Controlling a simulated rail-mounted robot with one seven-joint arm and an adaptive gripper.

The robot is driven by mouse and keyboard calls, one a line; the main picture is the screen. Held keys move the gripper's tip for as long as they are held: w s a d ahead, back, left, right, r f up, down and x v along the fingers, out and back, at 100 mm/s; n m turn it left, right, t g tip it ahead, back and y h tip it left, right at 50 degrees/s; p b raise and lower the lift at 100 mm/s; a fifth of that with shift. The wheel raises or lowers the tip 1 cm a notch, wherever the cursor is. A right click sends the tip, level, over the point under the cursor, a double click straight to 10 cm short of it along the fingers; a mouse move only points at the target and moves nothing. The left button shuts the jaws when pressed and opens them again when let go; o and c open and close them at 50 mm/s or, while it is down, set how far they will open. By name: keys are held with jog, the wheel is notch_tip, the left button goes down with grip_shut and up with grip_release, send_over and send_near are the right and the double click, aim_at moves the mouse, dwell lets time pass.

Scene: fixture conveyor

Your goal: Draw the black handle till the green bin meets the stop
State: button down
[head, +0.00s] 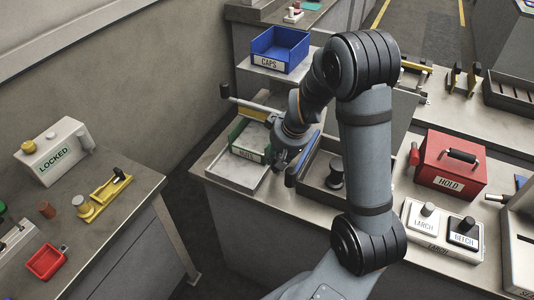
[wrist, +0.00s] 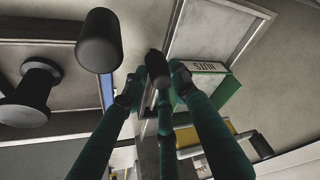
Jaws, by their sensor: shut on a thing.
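The green bin (head: 237,133), labelled NUTS, sits towards the back of a pale framed track (head: 232,172) on the middle bench. In the wrist view the bin (wrist: 226,92) is just right of my fingers. A bare stretch of track lies between the bin and the track's front rim; I cannot make out a separate stop. My gripper (head: 277,166) is low beside the bin, partly hidden by my arm. In the wrist view its fingers (wrist: 155,84) are shut on a black handle (wrist: 157,66). How the handle joins the bin is hidden.
A dark tray (head: 318,190) with a black knob (head: 336,170) stands right of my gripper. Another black grip (head: 224,90) on a rod sticks out behind the bin. A blue CAPS bin (head: 280,50) is further back. A red HOLD box (head: 450,165) stands right.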

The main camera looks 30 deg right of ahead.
jog(key=shift+a+r, duration=0.2)
jog(key=shift+a, duration=0.4)
jog(key=c, duration=1.7)
grip_release()
jog(key=shift+c, duration=0.2)
jog(key=shift+o, duration=1.4)
jog(key=shift+f, duration=0.1)
jog(key=shift+s, duration=0.1)
jog(key=v, duration=1.2)
